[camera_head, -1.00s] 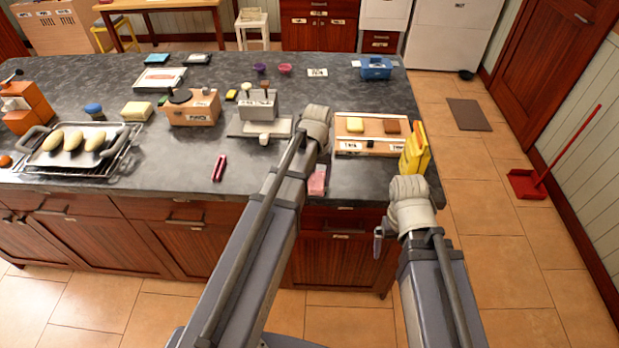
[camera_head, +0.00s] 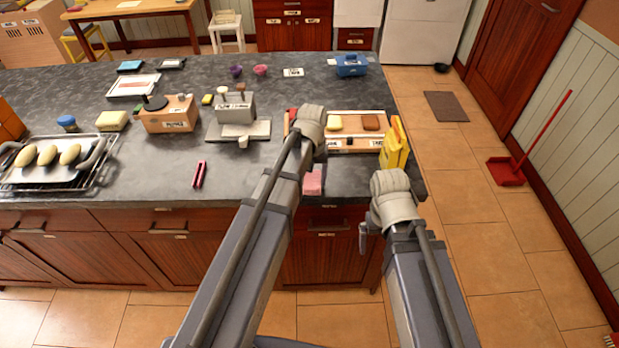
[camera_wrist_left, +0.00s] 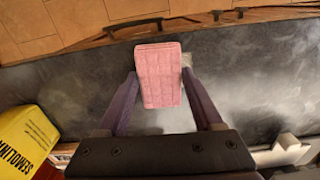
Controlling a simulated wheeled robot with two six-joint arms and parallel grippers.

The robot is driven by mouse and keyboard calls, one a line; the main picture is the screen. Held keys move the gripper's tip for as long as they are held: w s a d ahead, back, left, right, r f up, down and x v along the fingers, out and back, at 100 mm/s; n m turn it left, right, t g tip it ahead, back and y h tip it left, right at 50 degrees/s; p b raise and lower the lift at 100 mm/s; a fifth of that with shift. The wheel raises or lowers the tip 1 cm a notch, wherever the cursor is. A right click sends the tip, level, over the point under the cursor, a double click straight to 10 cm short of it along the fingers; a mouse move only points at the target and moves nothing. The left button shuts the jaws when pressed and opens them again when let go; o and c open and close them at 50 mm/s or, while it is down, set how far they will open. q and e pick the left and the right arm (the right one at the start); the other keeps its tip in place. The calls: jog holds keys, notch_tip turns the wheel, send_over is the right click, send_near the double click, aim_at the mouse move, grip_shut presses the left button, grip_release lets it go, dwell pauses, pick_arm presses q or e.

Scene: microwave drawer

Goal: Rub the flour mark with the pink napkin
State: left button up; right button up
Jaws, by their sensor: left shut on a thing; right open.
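The pink napkin (camera_head: 314,180) is a folded pink block near the counter's front edge in the head view. In the left wrist view the napkin (camera_wrist_left: 158,75) sits between the two fingers of my left gripper (camera_wrist_left: 160,88), which is shut on it. A small pale patch, perhaps the flour mark (camera_wrist_left: 187,60), shows on the dark counter just right of the napkin. Whether the napkin touches the counter is hard to tell. My right gripper (camera_head: 366,240) is partly seen, open, in front of the counter's right end; its fingers are mostly hidden.
A yellow semolina box (camera_head: 394,145) and a labelled tray (camera_head: 352,145) with blocks stand right of my left wrist. A grey scale (camera_head: 240,130), a red clip-like item (camera_head: 199,174) and an oven rack (camera_head: 90,185) lie to the left. The counter between is mostly clear.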

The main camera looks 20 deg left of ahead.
pick_arm(q)
notch_tip(320, 180, up, 6)
jog(key=p, duration=0.6)
notch_tip(320, 180, up, 3)
jog(key=p, duration=0.3)
jog(key=shift+r, duration=0.1)
jog(key=shift+s+a, duration=0.1)
dwell(0.6)
